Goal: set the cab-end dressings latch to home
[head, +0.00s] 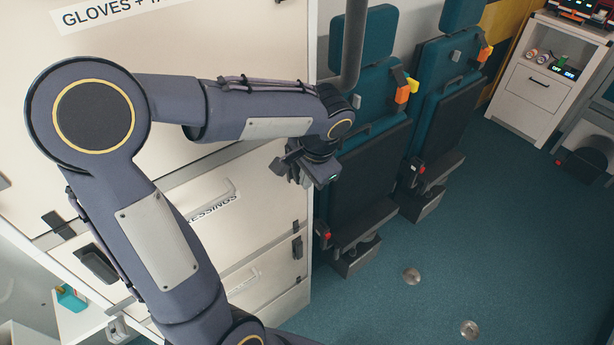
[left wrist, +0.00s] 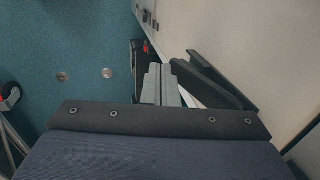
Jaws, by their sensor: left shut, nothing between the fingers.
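The dressings drawer (head: 222,222) is the labelled front on the cream cabinet, partly covered by my left arm. A dark latch (head: 58,224) sits near its left end. My left gripper (head: 293,172) is at the drawer's upper right corner, with its fingers shut and nothing between them. The grey fingers also show in the left wrist view (left wrist: 158,85). A dark bar (left wrist: 222,82) lies just right of them against the cream face; it may be the cab-end latch, and I cannot tell whether they touch. The gripper hides that corner in the head view. My right gripper is not in view.
Teal folding seats (head: 365,150) with dark pads stand close to the right of the gripper. A grey vertical pole (head: 353,45) is above it.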

